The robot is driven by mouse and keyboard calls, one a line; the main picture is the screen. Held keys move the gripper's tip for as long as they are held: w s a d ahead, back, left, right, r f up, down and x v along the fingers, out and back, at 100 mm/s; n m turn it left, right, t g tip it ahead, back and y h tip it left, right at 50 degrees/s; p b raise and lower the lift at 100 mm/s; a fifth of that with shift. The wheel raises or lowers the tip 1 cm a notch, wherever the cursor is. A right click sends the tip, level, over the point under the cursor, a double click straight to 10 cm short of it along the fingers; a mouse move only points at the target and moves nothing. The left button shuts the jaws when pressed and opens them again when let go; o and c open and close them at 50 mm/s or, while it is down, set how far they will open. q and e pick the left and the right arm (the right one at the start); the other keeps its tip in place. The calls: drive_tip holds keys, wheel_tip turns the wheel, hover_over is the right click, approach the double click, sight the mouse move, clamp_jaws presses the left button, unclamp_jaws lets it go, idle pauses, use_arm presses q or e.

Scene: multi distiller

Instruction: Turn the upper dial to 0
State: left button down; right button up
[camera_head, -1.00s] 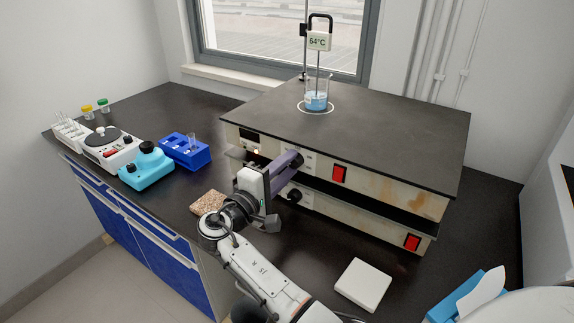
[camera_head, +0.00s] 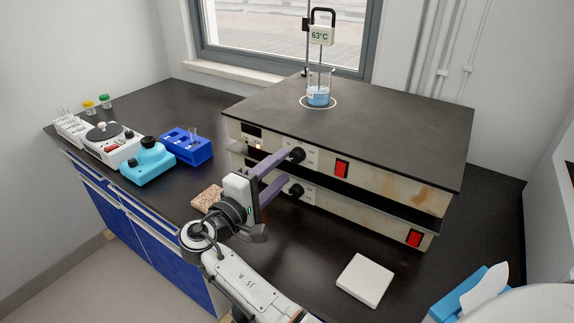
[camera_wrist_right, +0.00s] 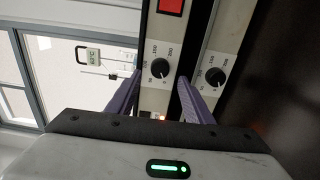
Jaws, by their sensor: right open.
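The upper dial (camera_head: 296,155) is a black knob on the front of the upper heating unit, under the black top plate (camera_head: 350,130). It also shows in the right wrist view (camera_wrist_right: 160,68), with a number scale around it; its exact setting is too small to read. A second black dial (camera_head: 296,190) sits below it on the lower unit. My right gripper (camera_head: 287,167) is open and empty, its purple fingers pointing at the panel. In the right wrist view, the upper dial appears between the fingers, which seem slightly short of it. My left gripper is not in view.
A beaker of blue liquid (camera_head: 318,97) stands on the top plate below a display (camera_head: 321,36) reading 63°C. Red switches (camera_head: 341,169) sit right of the dials. A white pad (camera_head: 365,280) lies in front. A blue tube rack (camera_head: 188,148) stands at left.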

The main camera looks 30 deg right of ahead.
drive_tip(key=v, duration=0.6)
drive_tip(key=shift+b, duration=0.4)
